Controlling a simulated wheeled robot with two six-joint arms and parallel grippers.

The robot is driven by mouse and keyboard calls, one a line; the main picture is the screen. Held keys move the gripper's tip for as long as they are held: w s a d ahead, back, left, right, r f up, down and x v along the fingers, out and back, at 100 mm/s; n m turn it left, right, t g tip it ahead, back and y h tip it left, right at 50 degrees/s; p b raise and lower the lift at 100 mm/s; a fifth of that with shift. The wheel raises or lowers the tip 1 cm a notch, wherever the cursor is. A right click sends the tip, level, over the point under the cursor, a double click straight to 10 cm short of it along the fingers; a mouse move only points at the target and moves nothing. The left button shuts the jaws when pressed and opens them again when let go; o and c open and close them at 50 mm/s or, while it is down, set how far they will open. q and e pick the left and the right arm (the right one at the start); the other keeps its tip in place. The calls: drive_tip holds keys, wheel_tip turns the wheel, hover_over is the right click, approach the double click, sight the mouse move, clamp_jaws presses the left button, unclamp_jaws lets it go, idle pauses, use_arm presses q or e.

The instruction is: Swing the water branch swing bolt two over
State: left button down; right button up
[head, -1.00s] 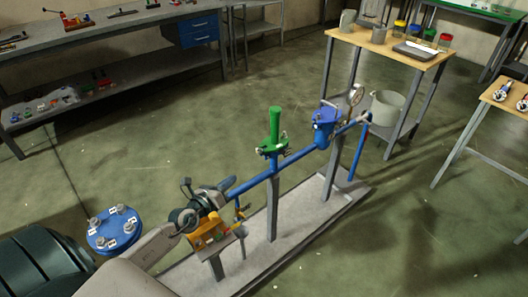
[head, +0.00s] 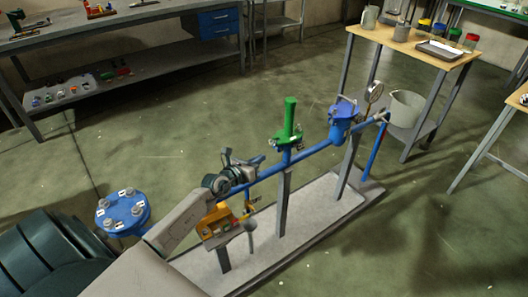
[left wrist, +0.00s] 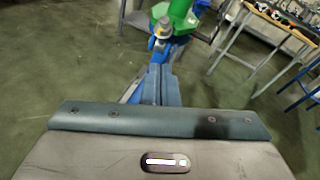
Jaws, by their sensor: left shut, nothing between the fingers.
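My left gripper (head: 256,162) is shut and empty, close above the near end of the blue pipe (head: 292,164). Its closed fingers (left wrist: 158,85) point toward the green fitting in the left wrist view. The green upright fitting (head: 290,118) stands on the pipe, with small grey bolt parts around its base. In the left wrist view a grey-headed bolt (left wrist: 163,28) stands beside the green body (left wrist: 180,12), just beyond the fingertips and apparently apart from them. I cannot tell which bolt is swing bolt two. My right gripper is not in view.
A blue strainer-like housing (head: 344,112), a gauge (head: 374,91) and a grey bucket (head: 405,108) are farther along the pipe. A round blue flange (head: 123,211) with several bolts is at the left. An orange bracket (head: 217,221) sits below my left arm. Open floor surrounds the stand.

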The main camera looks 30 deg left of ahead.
sight(274, 144)
use_arm(q)
drive_tip(key=w, duration=0.1)
drive_tip(key=w+r, duration=0.2)
drive_tip(key=w, duration=0.1)
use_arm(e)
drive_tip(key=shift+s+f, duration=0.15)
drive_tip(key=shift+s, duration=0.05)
use_arm(q)
drive_tip(key=shift+a+r+p, duration=0.1)
drive_tip(key=shift+p, duration=0.25)
